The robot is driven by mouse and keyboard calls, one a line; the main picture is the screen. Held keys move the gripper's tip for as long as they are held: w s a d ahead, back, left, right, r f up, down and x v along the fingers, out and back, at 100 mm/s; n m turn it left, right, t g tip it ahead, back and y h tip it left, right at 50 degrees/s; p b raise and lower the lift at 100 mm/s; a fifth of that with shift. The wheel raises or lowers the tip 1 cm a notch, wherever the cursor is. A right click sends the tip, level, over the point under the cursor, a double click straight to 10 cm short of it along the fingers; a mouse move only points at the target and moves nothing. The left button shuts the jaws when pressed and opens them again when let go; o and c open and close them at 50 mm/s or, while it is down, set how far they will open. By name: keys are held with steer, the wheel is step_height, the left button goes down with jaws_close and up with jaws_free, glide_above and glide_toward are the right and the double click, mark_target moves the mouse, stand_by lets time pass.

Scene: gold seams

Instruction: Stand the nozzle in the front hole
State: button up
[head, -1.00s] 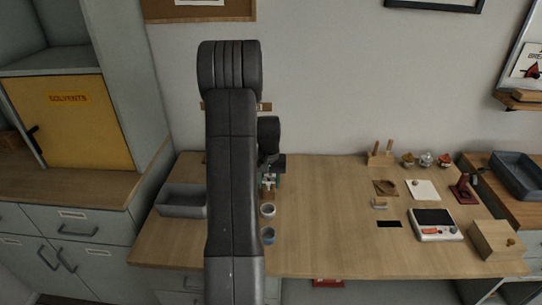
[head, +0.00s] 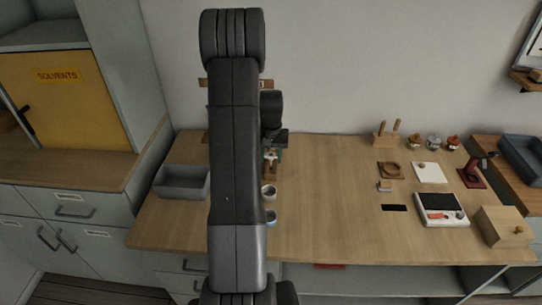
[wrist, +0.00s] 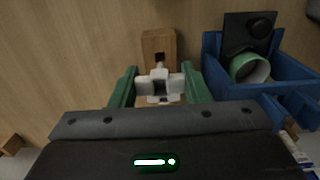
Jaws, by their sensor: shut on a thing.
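My gripper (wrist: 160,87) has green fingers with pale pads, and in the wrist view it is shut on a small pale piece, which I take to be the nozzle (wrist: 159,71). The pads and fingers hide most of the piece. A wooden block (wrist: 159,38) with a dark opening lies just beyond the fingertips. I cannot tell whether the piece is in the opening or above it, nor which hole this is. In the head view my gripper (head: 270,160) is at the back left of the bench, partly hidden by my arm.
A blue bin (wrist: 211,73) holding a green cylinder (wrist: 250,67) stands close right of my gripper. A grey tray (head: 182,192) is left. The bench middle (head: 325,205) is clear.

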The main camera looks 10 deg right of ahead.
mark_target(271, 165)
steer(key=shift+f+b, duration=2.2)
steer(key=shift+f, duration=0.35)
stand_by(2.4)
stand_by(0.4)
steer(key=o, duration=0.8)
steer(key=shift+o, duration=0.2)
steer(key=shift+r, duration=0.1)
steer(key=shift+r+p, duration=1.5)
steer(key=shift+r, duration=0.95)
step_height(271, 165, up, 14)
steer(key=b, duration=0.1)
